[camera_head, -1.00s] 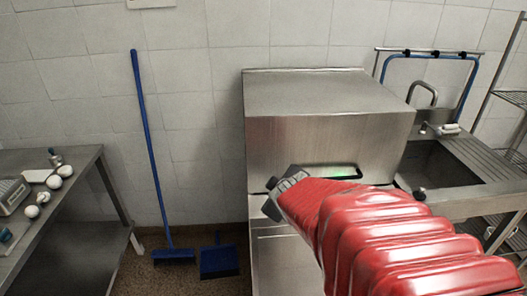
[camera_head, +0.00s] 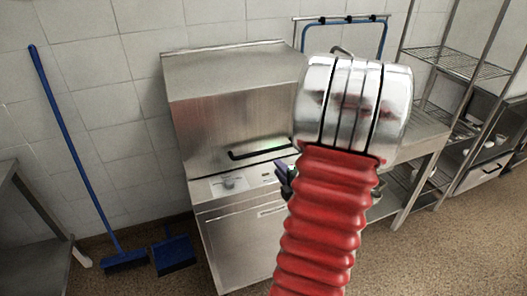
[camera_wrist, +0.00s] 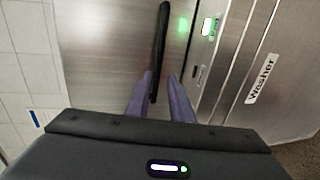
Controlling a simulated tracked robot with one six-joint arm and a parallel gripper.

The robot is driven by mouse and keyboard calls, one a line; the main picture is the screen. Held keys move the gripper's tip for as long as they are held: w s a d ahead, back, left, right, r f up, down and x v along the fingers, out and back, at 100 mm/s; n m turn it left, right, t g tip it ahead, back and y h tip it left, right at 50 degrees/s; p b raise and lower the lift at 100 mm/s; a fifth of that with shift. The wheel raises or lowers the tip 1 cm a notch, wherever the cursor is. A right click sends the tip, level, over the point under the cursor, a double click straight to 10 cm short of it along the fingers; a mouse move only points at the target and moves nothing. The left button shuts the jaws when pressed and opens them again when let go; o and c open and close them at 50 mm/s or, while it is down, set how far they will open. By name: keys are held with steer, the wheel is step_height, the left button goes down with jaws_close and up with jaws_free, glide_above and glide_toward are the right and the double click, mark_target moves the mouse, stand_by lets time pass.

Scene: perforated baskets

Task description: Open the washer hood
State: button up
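The washer hood (camera_head: 215,120) is a boxy stainless-steel cover, and it is down on the washer body (camera_head: 238,243). A black bar handle (camera_head: 244,155) runs across its lower front edge. My gripper (camera_head: 284,174) is near the handle's right end, partly hidden behind my red arm. In the wrist view, my gripper's two purple fingers (camera_wrist: 161,82) are apart. The black handle (camera_wrist: 160,45) runs lengthwise, its near end between the fingers, closer to the left one. I cannot tell whether they touch it.
A control panel (camera_head: 230,183) with a knob lies below the handle. A sink counter (camera_head: 425,135) and wire shelves (camera_head: 455,62) are at right. A blue broom (camera_head: 75,150) and dustpan (camera_head: 173,254) stand at left. Brown floor is clear in front.

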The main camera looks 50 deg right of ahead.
mark_target(266, 151)
steer(key=shift+s, duration=0.1)
stand_by(0.3)
steer(key=x, duration=1.3)
steer(key=shift+w+d, duration=0.25)
steer(key=shift+w, duration=0.1)
steer(key=shift+c, duration=0.4)
jaws_close()
steer(key=shift+f, duration=0.1)
steer(key=shift+s+d, duration=0.1)
steer(key=shift+d, duration=0.1)
steer(key=shift+a, duration=0.2)
